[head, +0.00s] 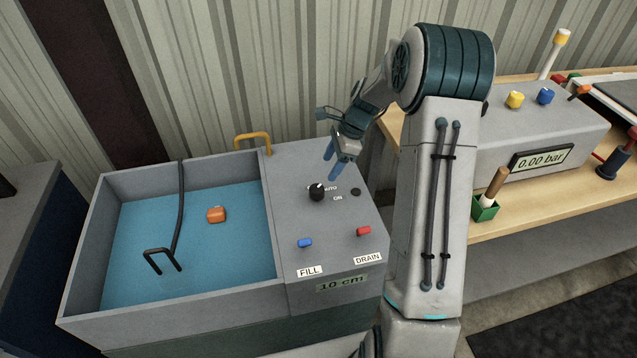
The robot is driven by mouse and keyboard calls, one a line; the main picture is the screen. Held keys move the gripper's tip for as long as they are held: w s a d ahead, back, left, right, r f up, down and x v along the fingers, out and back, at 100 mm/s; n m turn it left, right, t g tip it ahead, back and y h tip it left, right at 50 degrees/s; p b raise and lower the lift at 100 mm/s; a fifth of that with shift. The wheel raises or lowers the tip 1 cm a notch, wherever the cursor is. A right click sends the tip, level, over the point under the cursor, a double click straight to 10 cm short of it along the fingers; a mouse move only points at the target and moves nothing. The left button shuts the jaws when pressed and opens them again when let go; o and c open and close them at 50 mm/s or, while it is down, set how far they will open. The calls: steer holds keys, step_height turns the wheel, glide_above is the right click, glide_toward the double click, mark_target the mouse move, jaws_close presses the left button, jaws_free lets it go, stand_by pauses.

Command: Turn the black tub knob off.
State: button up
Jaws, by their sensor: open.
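The black tub knob (316,193) stands on the grey panel (292,170) at the right of the tub. A white mark shows on its top, pointing toward the upper right. "AUTO" and "ON" labels are printed beside it; the label nearest the knob is partly hidden. My gripper (337,172) is open just above and to the right of the knob, with its blue fingers pointing down. It looks empty. I cannot tell whether a fingertip touches the knob.
The tub (84,245) holds blue water, an orange block (216,215) and a black hooked rod (181,210). Blue (305,243) and red (363,231) switches sit above "FILL" and "DRAIN". A display (342,283) reads 10 cm. A wooden bench (520,205) with a gauge box stands right.

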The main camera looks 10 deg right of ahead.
mark_target(317, 188)
steer(key=p+x, duration=0.1)
steer(key=x, duration=0.8)
steer(key=shift+f, duration=0.1)
steer(key=c, duration=1)
